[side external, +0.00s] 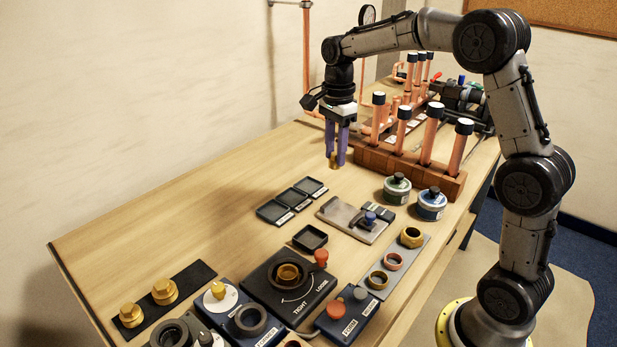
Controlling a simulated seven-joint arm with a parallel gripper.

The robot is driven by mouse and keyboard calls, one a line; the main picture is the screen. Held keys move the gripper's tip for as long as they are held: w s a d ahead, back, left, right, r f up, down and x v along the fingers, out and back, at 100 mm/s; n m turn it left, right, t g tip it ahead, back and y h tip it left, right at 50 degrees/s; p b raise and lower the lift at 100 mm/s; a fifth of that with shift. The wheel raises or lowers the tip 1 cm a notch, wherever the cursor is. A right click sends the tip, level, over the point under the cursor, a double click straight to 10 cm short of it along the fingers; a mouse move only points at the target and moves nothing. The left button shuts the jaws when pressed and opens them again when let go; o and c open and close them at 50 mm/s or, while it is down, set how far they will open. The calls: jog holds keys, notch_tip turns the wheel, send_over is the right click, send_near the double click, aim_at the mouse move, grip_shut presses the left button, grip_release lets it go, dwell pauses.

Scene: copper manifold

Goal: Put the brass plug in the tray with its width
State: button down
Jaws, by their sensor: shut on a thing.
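My gripper (336,157) has purple fingers and points down above the back part of the wooden table. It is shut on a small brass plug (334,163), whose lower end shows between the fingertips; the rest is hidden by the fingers. The plug is held in the air. Three small dark trays (274,212) stand in a row on the table, in front of and to the left of the gripper. They have small labels, too small to read, and look empty. A separate dark square tray (310,238) lies closer to the camera and also looks empty.
A wooden rack (400,168) with upright copper tubes stands right of the gripper. Two round tins (432,203) and a clamp-like fixture (352,220) are nearby. A black TIGHT/LOOSE dial (290,285) and brass fittings (164,291) fill the front. The table's left side is clear.

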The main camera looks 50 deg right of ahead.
jog(key=w+f, duration=0.2)
jog(key=w, duration=0.1)
jog(key=w+d+f, duration=0.1)
jog(key=w+f, duration=0.2)
jog(key=w+d+f, duration=0.1)
jog(key=w+f, duration=0.2)
jog(key=shift+w+d, duration=0.1)
jog(key=shift+w, duration=0.15)
jog(key=shift+w+f, duration=0.1)
jog(key=shift+f, duration=1.55)
jog(key=shift+f, duration=0.15)
jog(key=c, duration=0.5)
grip_release()
jog(key=shift+c, duration=0.2)
